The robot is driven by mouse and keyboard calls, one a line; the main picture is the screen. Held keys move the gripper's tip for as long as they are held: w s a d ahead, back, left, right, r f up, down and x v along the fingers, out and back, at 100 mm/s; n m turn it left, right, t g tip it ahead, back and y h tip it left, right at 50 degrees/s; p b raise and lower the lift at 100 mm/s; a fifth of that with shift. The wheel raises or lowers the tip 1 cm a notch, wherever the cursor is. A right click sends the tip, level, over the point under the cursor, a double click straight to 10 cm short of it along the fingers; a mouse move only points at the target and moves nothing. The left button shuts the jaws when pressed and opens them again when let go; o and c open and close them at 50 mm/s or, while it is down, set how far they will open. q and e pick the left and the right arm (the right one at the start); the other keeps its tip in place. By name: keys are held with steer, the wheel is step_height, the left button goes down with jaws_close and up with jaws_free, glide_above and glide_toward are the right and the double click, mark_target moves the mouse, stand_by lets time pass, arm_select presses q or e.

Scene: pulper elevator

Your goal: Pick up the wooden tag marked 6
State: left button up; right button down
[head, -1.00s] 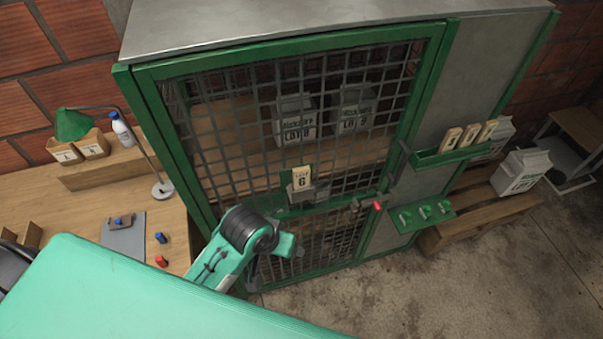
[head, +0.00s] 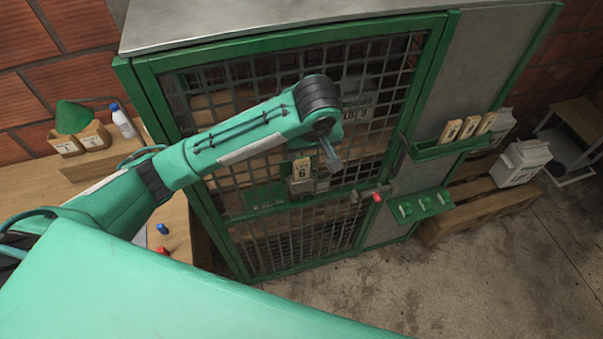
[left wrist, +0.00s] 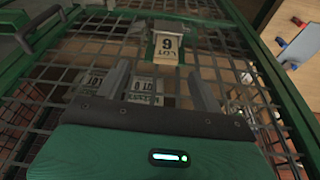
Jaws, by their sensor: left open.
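The wooden tag marked 6 (head: 302,168) stands upright in a small grey holder (head: 303,186) on the front of the green mesh door. In the left wrist view the tag (left wrist: 166,47) shows ahead of the fingers, upside down, with LOT and 6 on its face. My left gripper (head: 333,160) is in front of the mesh, just right of the tag in the head view. In the left wrist view its two fingers (left wrist: 160,82) are apart with nothing held between them, and the tag is beyond their tips. My right gripper is in neither view.
The mesh door (head: 330,228) closes the cabinet front, with sacks behind it. A green rack (head: 452,146) with several wooden tags and a green hook plate (head: 420,206) are on the right panel. A red-tipped latch (head: 376,197) sticks out at the door's right edge.

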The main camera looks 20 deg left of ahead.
mark_target(301, 161)
arm_select(q)
steer(key=shift+n+y, duration=0.3)
steer(key=shift+n, duration=0.2)
steer(key=w+f, duration=0.1)
steer(key=f, duration=0.1)
steer(key=w+a+f, duration=0.1)
steer(key=f, duration=0.1)
steer(key=w+a+f, duration=0.1)
steer(key=f, duration=0.1)
steer(key=shift+a, duration=0.25)
steer(key=shift+w+f, duration=0.2)
steer(key=shift+f, duration=0.2)
steer(key=b+x, duration=0.1)
steer(key=b, duration=0.1)
steer(key=b+x, duration=0.2)
steer(key=b, duration=0.1)
steer(key=b+x, duration=0.2)
steer(key=shift+s+a+f+b, duration=0.15)
steer(key=shift+s+b, duration=0.15)
steer(key=shift+b, duration=0.1)
steer(key=c, duration=1.1)
steer(key=shift+o, duration=0.2)
